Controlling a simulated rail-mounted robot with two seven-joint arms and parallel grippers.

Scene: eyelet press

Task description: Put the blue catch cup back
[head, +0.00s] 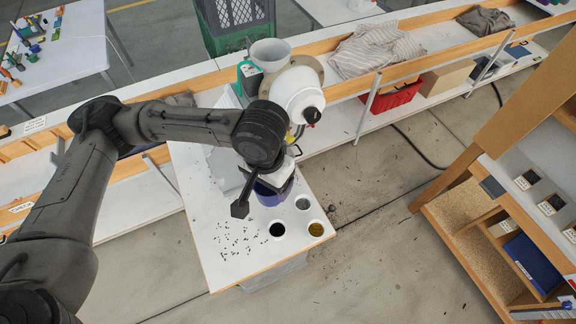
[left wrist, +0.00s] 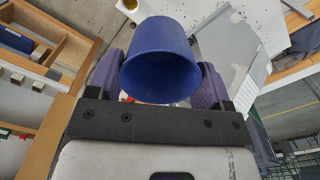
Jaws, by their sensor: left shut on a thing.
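The blue catch cup (head: 270,194) is at the right side of the white press table, under my left wrist in the head view. My left gripper (head: 267,182) is shut on it. In the left wrist view the cup (left wrist: 160,62) sits between the two purple fingers of my left gripper (left wrist: 160,84). My arm hides part of the cup in the head view, and I cannot tell whether its base touches the table. The white and green eyelet press (head: 298,92) stands just behind. My right gripper is in neither view.
Several small white-rimmed cups stand near the held cup, one with dark contents (head: 277,230) and one with golden contents (head: 316,230). Black bits lie scattered on the white table (head: 212,262). A wooden shelf unit (head: 470,205) stands at the right, with open floor between.

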